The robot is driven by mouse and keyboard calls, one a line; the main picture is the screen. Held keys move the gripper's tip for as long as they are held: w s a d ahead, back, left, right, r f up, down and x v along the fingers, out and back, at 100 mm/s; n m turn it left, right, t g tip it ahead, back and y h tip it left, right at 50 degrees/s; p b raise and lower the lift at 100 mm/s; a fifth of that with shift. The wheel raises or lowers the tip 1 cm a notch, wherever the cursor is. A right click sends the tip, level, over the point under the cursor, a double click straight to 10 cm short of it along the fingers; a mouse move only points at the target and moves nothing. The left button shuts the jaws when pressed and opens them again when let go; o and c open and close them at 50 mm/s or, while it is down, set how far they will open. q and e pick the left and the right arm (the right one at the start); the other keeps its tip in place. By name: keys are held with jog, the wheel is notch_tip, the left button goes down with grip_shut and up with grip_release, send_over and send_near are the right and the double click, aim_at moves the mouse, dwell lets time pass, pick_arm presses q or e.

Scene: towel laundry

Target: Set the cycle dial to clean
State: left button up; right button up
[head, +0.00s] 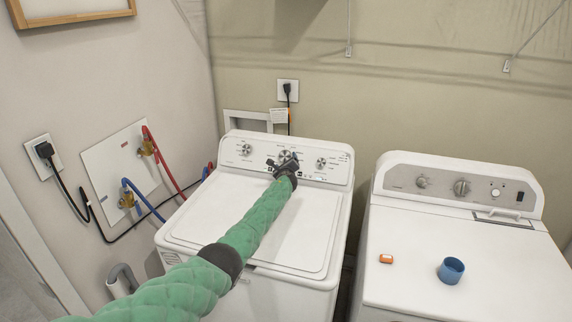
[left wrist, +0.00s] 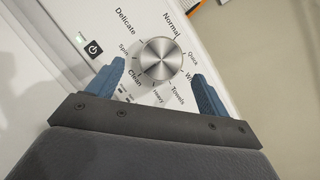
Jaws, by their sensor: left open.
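The cycle dial (left wrist: 161,59) is a round silver knob on the washer's control panel, ringed by labels such as Normal, Delicate, Clean, Towels and Heavy. In the left wrist view, my left gripper (left wrist: 157,88) is open, with one blue finger on each side of the dial's lower half. I cannot tell whether the fingers touch it. The dial's pointer is not clear. In the head view, my left gripper (head: 283,164) is at the middle of the panel of the left machine (head: 318,167) and partly covers the dial (head: 287,155). My right gripper is not in view.
A power button (left wrist: 94,48) with a small green light is left of the dial. Smaller knobs (head: 246,149) flank it. A second white machine (head: 470,265) stands at right, with a blue cup (head: 451,271) and an orange box (head: 386,259) on top.

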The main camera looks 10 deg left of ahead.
pick_arm(q)
jog(key=shift+p+v, duration=0.6)
jog(key=shift+v, duration=1.85)
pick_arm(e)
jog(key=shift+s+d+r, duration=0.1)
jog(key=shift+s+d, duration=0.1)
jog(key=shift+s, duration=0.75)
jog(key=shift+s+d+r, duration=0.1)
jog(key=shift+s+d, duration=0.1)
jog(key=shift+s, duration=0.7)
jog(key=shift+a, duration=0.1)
